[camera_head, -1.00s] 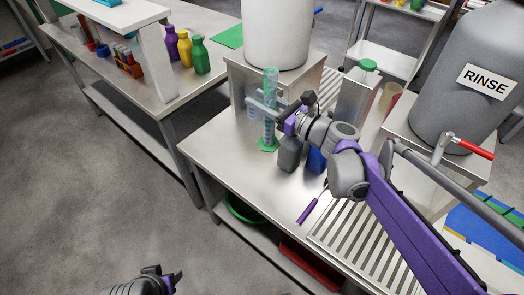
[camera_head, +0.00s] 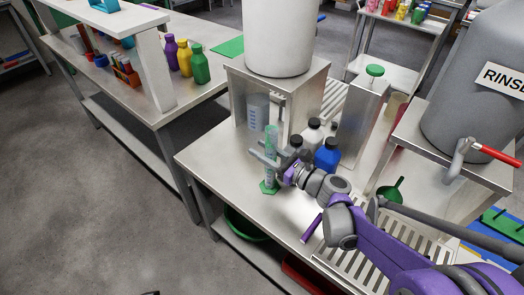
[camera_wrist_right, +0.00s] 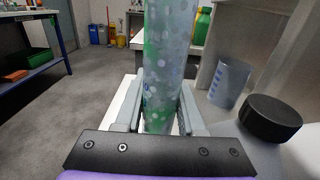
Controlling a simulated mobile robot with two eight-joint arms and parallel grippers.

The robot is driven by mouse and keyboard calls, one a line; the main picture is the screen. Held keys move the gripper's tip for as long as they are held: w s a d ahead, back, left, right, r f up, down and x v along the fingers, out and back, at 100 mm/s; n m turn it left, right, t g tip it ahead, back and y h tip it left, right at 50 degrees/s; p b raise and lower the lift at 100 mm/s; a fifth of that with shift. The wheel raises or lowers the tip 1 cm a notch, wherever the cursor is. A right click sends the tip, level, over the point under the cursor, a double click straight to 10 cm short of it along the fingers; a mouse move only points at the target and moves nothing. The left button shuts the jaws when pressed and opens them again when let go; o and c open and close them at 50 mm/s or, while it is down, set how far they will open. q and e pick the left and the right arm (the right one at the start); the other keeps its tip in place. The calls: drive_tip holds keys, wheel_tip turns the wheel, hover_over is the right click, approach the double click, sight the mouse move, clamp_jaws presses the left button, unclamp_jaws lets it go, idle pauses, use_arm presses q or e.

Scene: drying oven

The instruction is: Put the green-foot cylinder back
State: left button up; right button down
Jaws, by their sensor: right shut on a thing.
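The clear measuring cylinder (camera_head: 271,143) stands upright, with its green foot (camera_head: 268,187) over the front left part of the steel table (camera_head: 215,168). I cannot tell if the foot touches the table. My right gripper (camera_head: 266,158) is shut around the cylinder's body. In the right wrist view the cylinder (camera_wrist_right: 168,65) rises between the two fingers (camera_wrist_right: 157,118), and its foot is hidden. Only a small dark tip of my left arm (camera_head: 150,292) shows at the bottom edge of the head view.
A beaker (camera_head: 258,110) stands under the white tank's steel stand (camera_head: 278,72). A blue bottle (camera_head: 327,155) and a white black-capped bottle (camera_head: 313,132) stand close behind my right gripper. A green funnel (camera_head: 390,190) is to the right. The table's front left corner is clear.

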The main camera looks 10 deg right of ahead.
drive_tip(key=shift+f, duration=0.15)
drive_tip(key=c, duration=0.5)
unclamp_jaws()
drive_tip(key=v, duration=0.6)
drive_tip(key=p+v, duration=0.1)
drive_tip(key=v, duration=0.5)
drive_tip(key=shift+r, duration=0.25)
